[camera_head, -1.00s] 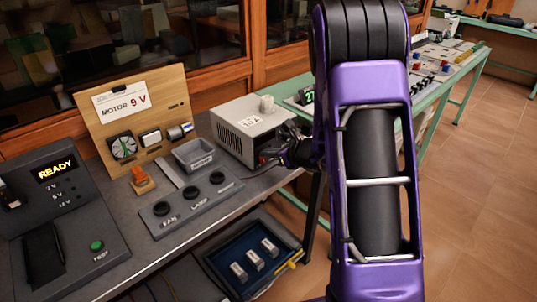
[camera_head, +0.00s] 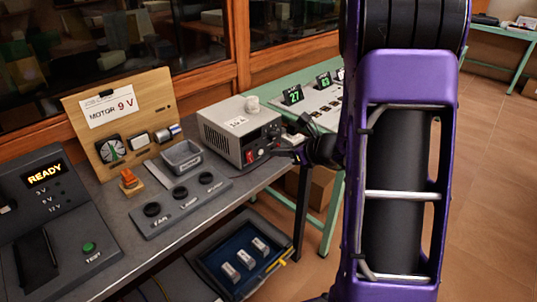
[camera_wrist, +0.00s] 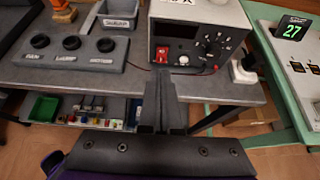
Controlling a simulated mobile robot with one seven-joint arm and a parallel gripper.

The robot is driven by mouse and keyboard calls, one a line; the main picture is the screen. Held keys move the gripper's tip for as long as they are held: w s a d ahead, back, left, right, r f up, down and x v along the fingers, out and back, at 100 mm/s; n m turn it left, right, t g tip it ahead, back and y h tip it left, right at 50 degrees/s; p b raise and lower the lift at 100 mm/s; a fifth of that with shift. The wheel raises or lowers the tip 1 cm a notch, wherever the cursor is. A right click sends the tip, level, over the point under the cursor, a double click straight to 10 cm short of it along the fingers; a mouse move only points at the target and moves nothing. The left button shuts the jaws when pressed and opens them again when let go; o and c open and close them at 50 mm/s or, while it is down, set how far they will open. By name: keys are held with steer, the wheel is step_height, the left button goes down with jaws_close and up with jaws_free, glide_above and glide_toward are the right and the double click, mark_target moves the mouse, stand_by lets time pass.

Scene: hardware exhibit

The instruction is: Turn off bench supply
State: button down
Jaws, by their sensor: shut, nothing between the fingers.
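The bench supply (camera_head: 238,130) is a light grey box on the dark bench, with a dark front panel of knobs. In the wrist view the supply (camera_wrist: 200,12) shows a dark display window (camera_wrist: 174,29) with no digits visible. A red switch (camera_wrist: 162,55) sits at the panel's lower left; it also shows in the head view (camera_head: 249,156). My gripper (camera_head: 288,146) is in front of the panel's right side in the head view. In the wrist view my gripper's fingers (camera_wrist: 162,76) are together and empty, below the switch and apart from it.
A strip of three dark knobs (camera_wrist: 72,43) lies left of the supply, with a grey bin (camera_head: 182,157) behind it. A white plug (camera_wrist: 243,70) is at its right. A blue-lined tray (camera_head: 245,262) sits below the bench. A green table (camera_head: 334,205) stands to the right.

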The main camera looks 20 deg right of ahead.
steer(key=shift+r+v, duration=0.2)
steer(key=shift+v, duration=0.8)
steer(key=shift+w+a, duration=0.1)
